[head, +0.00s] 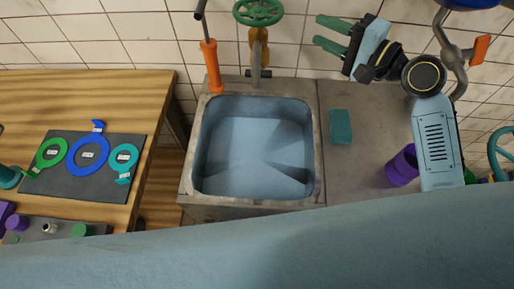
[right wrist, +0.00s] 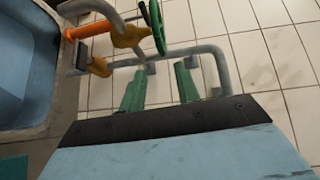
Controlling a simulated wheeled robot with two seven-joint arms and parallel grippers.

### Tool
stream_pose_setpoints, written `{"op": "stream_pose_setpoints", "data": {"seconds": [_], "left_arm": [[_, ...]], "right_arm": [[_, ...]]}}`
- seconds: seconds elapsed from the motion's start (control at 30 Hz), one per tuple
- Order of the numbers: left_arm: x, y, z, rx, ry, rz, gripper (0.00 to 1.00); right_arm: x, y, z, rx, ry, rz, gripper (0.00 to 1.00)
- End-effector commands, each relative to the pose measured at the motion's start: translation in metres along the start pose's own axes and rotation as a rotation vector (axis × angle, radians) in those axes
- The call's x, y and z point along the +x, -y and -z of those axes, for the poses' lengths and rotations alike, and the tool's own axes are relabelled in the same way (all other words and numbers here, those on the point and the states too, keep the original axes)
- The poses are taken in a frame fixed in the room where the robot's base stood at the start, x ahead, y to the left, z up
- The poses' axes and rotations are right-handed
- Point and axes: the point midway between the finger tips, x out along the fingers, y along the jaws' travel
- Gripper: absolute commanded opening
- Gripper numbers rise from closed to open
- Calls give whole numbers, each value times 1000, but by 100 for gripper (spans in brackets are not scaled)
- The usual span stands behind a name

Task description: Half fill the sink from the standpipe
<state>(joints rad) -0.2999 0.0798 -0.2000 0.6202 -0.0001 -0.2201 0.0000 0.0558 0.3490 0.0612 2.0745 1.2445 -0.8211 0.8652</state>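The sink (head: 201,175) is a blue basin in a grey counter, in the middle of the head view. Its floor looks pale blue with darker shadows; I cannot tell whether it holds water. The standpipe (head: 257,75) stands at its back edge, with an orange valve body and a green handwheel (head: 259,12) on top. My right gripper (head: 331,34) is open and empty, right of the handwheel and apart from it, fingers pointing left. In the right wrist view the handwheel (right wrist: 157,28) shows beyond the two green fingers (right wrist: 161,88). My left gripper is not in view.
An orange-sleeved pipe (head: 212,66) stands left of the standpipe. A teal sponge-like block (head: 340,126) and a purple cup (head: 402,166) are on the counter at right. A grey wall pipe (right wrist: 205,50) runs near my fingers. A wooden table (head: 90,95) holds coloured ring tools at left.

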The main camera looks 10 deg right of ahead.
Motion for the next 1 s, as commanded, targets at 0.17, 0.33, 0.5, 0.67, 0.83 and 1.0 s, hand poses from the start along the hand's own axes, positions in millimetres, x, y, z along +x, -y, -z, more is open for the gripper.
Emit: {"op": "stream_pose_setpoints", "data": {"seconds": [0.17,0.33,0.5,0.67,0.83,1.0], "left_arm": [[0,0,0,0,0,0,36],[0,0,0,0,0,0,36],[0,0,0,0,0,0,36],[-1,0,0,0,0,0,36],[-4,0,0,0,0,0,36],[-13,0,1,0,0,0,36]], "right_arm": [[0,0,1,0,4,-2,32],[5,-9,11,1,110,-39,32],[0,-10,29,2,281,-44,32],[-8,-2,41,-1,374,-12,32],[-2,1,39,-1,397,2,32],[25,4,28,1,396,4,32]]}}
